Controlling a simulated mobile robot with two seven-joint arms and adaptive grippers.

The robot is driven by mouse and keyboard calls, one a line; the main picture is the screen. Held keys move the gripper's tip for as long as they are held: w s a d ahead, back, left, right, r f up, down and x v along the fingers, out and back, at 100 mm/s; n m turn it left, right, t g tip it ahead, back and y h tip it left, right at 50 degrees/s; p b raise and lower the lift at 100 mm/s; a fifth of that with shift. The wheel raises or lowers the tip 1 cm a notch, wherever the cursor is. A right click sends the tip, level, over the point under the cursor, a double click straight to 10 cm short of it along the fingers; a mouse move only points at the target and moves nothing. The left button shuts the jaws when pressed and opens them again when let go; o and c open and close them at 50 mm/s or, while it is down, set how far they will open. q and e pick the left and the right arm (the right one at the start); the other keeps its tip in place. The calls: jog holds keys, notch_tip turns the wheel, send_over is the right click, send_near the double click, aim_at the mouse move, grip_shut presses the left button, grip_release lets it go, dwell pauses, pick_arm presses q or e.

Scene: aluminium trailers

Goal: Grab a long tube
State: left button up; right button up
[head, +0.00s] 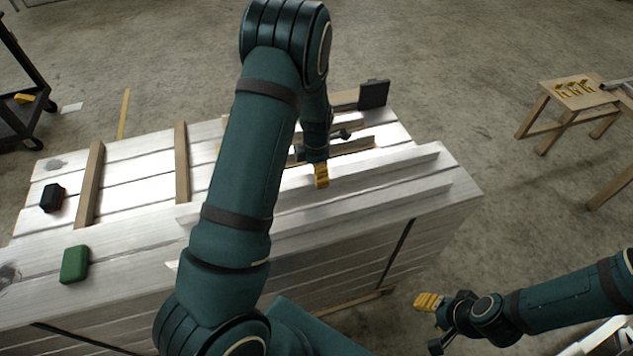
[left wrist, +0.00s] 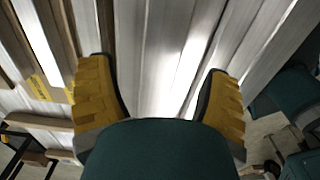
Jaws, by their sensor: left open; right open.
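Long silvery tubes lie side by side on top of a stack. One raised long tube (head: 400,163) lies along the right part, with another long tube (head: 385,207) parallel in front of it. My left gripper (head: 321,182) points down at the rear tube, its yellow fingertips near it; contact cannot be told. In the left wrist view its yellow fingers (left wrist: 160,88) are spread wide, with bright long metal (left wrist: 160,45) running between and beyond them. My left arm hides the middle of the stack. My right gripper (head: 430,302) is open and empty, off the stack's front right.
Wooden battens (head: 182,165) cross the stack. A green block (head: 74,264) and a black block (head: 52,198) lie on its left part. A wooden stand (head: 572,95) is at right, a dark cart (head: 20,105) at left. Bare floor lies between.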

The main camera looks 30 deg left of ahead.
pick_arm(q)
notch_tip(320, 180, down, 5)
jog(key=shift+f+b, duration=0.15)
jog(key=shift+b, duration=0.5)
grip_shut()
